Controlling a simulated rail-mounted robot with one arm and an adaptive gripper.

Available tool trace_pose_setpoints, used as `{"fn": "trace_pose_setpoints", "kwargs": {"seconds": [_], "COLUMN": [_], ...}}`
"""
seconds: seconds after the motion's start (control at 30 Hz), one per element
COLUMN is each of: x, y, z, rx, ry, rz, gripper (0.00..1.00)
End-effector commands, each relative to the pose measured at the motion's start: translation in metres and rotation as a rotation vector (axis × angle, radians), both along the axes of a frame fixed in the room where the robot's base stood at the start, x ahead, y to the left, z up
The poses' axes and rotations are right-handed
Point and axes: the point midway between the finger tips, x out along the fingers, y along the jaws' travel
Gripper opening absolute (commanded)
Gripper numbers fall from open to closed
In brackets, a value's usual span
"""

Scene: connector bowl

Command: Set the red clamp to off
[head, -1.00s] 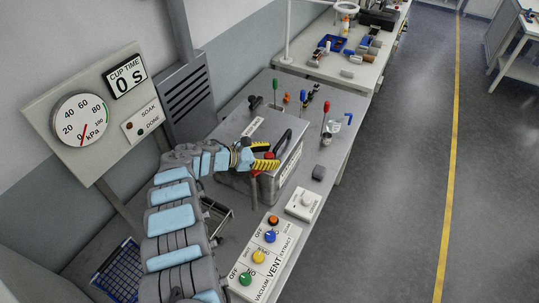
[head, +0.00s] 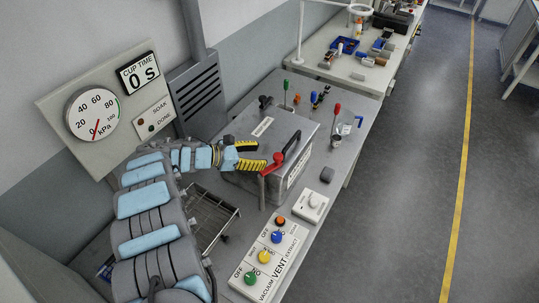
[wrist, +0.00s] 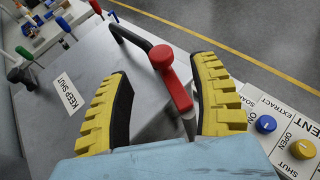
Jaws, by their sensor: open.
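The red clamp (head: 272,166) is a red lever with a round knob on a grey post, at the near side of a grey metal box (head: 235,181) with a black handle (head: 298,141). In the wrist view the clamp (wrist: 177,85) lies between the two yellow ribbed fingers, nearer the right one, with its knob by the handle's end. My gripper (head: 259,156) is open, with its fingertips just left of the clamp in the head view. It also shows open in the wrist view (wrist: 150,60). I cannot tell whether a finger touches the lever.
A control panel (head: 292,237) with coloured knobs stands at the front of the bench, beside a small white dial box (head: 312,206). A wire basket (head: 210,214) is near my arm.

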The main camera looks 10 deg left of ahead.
Motion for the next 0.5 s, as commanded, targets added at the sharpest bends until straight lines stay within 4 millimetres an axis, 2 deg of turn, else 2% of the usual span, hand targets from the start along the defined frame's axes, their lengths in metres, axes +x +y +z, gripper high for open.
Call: {"fn": "trace_pose_setpoints", "kwargs": {"seconds": [0.2,0.5], "x": [-0.014,-0.02], "y": [0.025,0.033], "z": [0.012,0.016], "rx": [0.003,0.001], "ry": [-0.001,-0.001], "rz": [0.002,0.001], "gripper": [0.62,0.62]}}
